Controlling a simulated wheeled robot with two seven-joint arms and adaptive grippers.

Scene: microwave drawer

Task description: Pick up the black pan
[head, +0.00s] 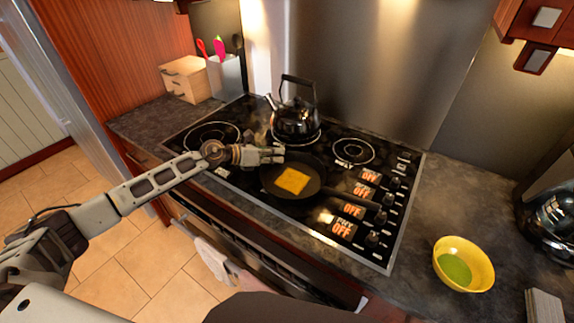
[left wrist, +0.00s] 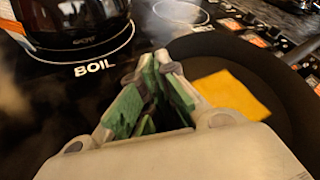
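The black pan (head: 312,186) sits on the front part of the stove with a yellow square slice (head: 292,181) in it. Its handle (head: 352,198) points to the right. My left gripper (head: 281,155) is at the pan's back-left rim in the head view. In the left wrist view, its green-padded fingers (left wrist: 160,58) have their tips close together, with the pan (left wrist: 262,68) just to the right. The near rim is hidden behind the fingers, so I cannot tell whether they grip it. My right gripper is not in view.
A black kettle (head: 296,120) stands on a burner just behind the gripper. A yellow bowl (head: 463,264) is on the counter at right. A utensil holder (head: 226,77) and a wooden box (head: 186,78) stand at back left. Stove knobs line the right side.

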